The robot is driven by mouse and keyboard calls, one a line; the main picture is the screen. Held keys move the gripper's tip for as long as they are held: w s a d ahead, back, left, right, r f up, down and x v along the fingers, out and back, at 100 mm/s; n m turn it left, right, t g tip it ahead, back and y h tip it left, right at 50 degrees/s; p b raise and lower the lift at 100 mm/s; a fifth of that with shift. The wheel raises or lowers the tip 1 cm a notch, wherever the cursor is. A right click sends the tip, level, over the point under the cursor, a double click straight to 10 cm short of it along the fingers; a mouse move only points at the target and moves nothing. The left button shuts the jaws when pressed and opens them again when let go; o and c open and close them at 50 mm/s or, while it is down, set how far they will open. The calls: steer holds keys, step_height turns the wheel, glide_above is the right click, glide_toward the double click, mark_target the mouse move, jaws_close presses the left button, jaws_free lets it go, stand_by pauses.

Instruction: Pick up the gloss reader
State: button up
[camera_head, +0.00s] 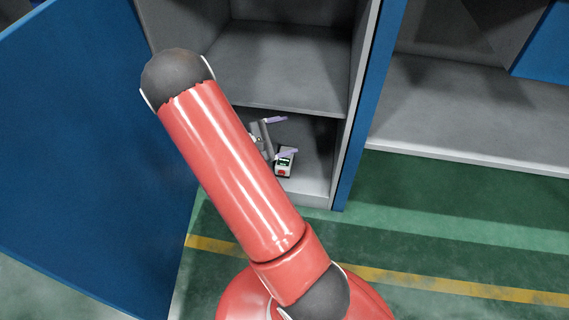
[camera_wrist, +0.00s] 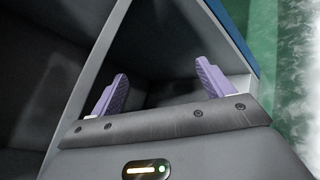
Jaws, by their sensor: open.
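The gloss reader (camera_head: 284,168) looks like a small pale box with a dark-framed green display and a red spot on its front. It sits on the cabinet's lower shelf, near the front edge, in the head view. My gripper (camera_head: 281,137) is inside the lower compartment with its two purple fingers wide apart and nothing visible between them. The lower finger overlaps the top of the reader in the picture; I cannot tell whether they touch. In the wrist view my open gripper (camera_wrist: 162,90) points into the dark compartment, and I cannot make out the reader there.
The blue cabinet door (camera_head: 85,140) stands open on the left. A grey middle shelf (camera_head: 285,75) lies above the compartment, and a blue-edged side wall (camera_head: 366,110) closes its right. Another grey shelf unit (camera_head: 470,115) stands further right. Green floor with a yellow stripe (camera_head: 440,287) is clear in front.

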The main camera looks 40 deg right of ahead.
steer(key=w+d+f+n+t+h, duration=0.2)
steer(key=w+f+n+t+h, duration=0.15)
steer(key=f+n+t, duration=0.55)
steer(key=n+t+y, duration=0.5)
steer(key=n, duration=0.3)
glide_toward(284, 160)
steer(key=shift+w+d+f+b, duration=0.15)
steer(key=shift+w+d, duration=0.25)
steer(key=shift+w, duration=0.05)
steer(key=shift+w+d+f+b, duration=0.15)
steer(key=shift+w+d+f, duration=0.05)
steer(key=shift+w+d, duration=0.2)
steer(key=shift+w+d+f, duration=0.15)
steer(key=shift+w, duration=0.15)
steer(key=b+x, duration=0.1)
steer(key=x, duration=0.6)
steer(key=shift+s+d, duration=0.15)
steer(key=shift+s, duration=0.1)
steer(key=shift+c, duration=0.3)
steer(key=c, duration=1.2)
steer(key=shift+c, duration=0.7)
